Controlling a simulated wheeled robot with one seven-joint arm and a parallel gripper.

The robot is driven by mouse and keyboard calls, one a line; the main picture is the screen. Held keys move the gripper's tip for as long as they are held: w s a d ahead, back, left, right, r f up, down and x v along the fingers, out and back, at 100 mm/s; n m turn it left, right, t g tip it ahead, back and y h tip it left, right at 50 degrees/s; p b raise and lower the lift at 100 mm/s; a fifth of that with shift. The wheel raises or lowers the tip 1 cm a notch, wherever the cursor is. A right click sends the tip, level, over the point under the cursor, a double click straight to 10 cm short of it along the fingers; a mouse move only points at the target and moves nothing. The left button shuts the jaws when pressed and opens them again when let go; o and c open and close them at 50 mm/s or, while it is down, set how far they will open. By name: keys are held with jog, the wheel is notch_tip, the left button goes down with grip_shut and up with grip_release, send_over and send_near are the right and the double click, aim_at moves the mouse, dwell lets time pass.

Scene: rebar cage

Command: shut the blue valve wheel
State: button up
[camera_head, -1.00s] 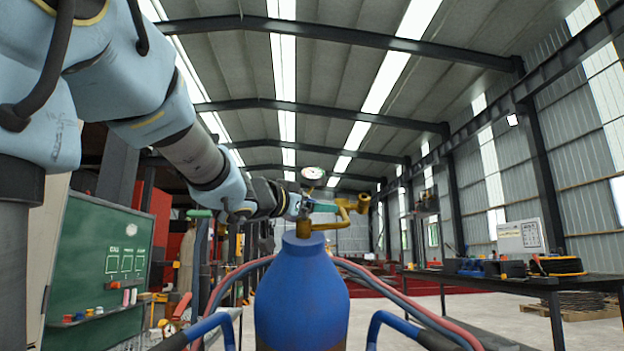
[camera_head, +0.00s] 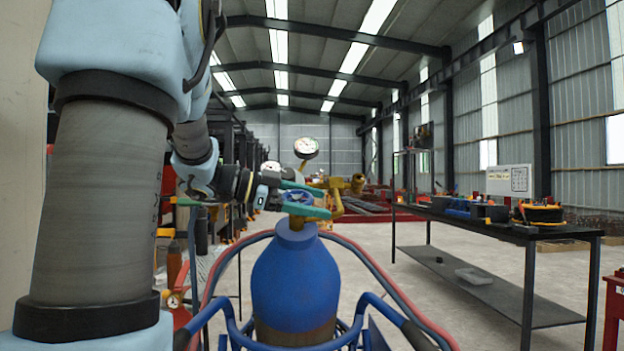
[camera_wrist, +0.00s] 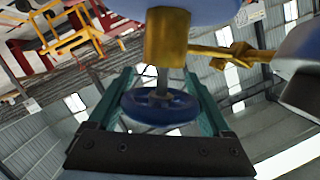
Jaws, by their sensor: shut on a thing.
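The blue valve wheel (camera_head: 297,197) sits on top of the brass valve of a blue gas cylinder (camera_head: 296,275). My gripper (camera_head: 316,201) reaches in from the left with its green fingers on either side of the wheel, shut on it. In the wrist view the wheel (camera_wrist: 160,107) lies between the two green fingers, on a thin stem under the brass valve body (camera_wrist: 167,37). Part of the wheel's rim is hidden by the fingers in the head view. How far the wheel is turned cannot be told.
A pressure gauge (camera_head: 306,147) and brass fitting (camera_head: 346,186) stand just behind the valve. Red and blue hoses (camera_head: 375,265) and a blue tubular frame surround the cylinder. A black workbench (camera_head: 510,228) with tools stands to the right, with open floor between.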

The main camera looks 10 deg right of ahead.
aim_at(293, 196)
jog(key=m+g+y+p, duration=0.1)
jog(key=m+g+p, duration=0.1)
jog(key=s+m+g+y+p, duration=0.1)
jog(key=m+g+p, duration=0.1)
jog(key=p, duration=0.1)
jog(key=shift+a+f+g, duration=0.1)
jog(key=shift+g, duration=0.2)
jog(key=shift+s+a+f+m+g+y+p, duration=0.1)
jog(key=shift+s+f+m+g+y+p, duration=0.15)
jog(key=shift+m+g+y+p, duration=0.5)
jog(key=shift+s+a+f+m+g+y+p, duration=0.1)
jog(key=shift+s+f+m+g+y+p, duration=0.1)
jog(key=shift+m+g+y+p, duration=0.45)
jog(key=o, duration=1.2)
jog(key=shift+c, duration=0.2)
jog(key=v, duration=0.7)
jog(key=shift+a+b, duration=0.25)
jog(key=shift+b, duration=0.1)
